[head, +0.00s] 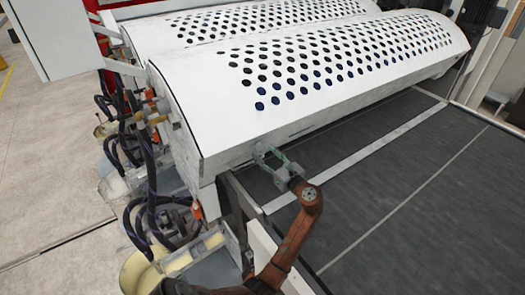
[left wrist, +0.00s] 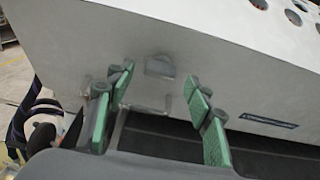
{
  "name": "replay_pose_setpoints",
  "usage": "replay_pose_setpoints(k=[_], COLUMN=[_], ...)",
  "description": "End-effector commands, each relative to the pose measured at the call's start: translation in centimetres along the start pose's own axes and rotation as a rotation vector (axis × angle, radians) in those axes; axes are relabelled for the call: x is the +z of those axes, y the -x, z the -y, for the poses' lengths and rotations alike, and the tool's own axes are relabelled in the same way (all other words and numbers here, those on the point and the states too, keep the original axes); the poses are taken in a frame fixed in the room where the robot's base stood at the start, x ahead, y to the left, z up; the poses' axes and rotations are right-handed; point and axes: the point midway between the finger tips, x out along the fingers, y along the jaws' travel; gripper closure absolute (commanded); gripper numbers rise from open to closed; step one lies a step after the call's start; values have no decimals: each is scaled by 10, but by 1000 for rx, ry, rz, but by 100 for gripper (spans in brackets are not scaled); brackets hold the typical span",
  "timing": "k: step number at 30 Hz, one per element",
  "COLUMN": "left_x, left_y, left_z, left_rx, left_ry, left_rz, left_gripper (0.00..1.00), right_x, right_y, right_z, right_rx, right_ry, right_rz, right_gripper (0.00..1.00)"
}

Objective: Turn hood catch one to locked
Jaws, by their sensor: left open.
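The hood (head: 190,115) is a white curved cover with rows of round holes; its front face also shows in the left wrist view (left wrist: 75,40). A small grey catch (left wrist: 160,67) sits on that face, with a thin metal loop (left wrist: 153,106) below it. I cannot read whether the catch is locked. My left gripper (head: 268,161) is at the hood's lower front edge, near its left end. In the left wrist view the gripper (left wrist: 157,84) is open, its green-padded fingers either side of the catch, with nothing gripped. My right gripper is out of view.
A dark conveyor bed (head: 400,200) with pale lines lies below and in front of the hood. Hoses (head: 150,190) and buckets (head: 140,272) crowd the machine's left end. A white box (head: 60,35) stands at the upper left. A dark label (left wrist: 268,121) is right of the fingers.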

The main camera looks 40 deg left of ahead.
Motion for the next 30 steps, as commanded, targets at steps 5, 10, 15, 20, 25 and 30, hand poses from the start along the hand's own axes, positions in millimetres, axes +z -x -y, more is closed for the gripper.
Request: replay_pose_setpoints(k=[5,10,15,20,25,30], left_x=[1,0,0,0,0,0], left_y=[-18,-22,-22,-22,-22,-21], left_z=[0,0,0,0,0,0], left_rx=[0,-1,0,0,0,0], left_ry=[1,2,2,2,2,2], left_rz=[1,0,-1,-1,-1,-1], left_gripper=[52,52,52,63,75,87], right_x=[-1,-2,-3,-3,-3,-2], right_y=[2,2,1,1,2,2], right_z=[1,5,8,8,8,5], right_rx=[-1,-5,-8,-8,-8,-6], right_ry=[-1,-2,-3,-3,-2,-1], right_rz=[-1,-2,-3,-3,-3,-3], right_gripper=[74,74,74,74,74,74])
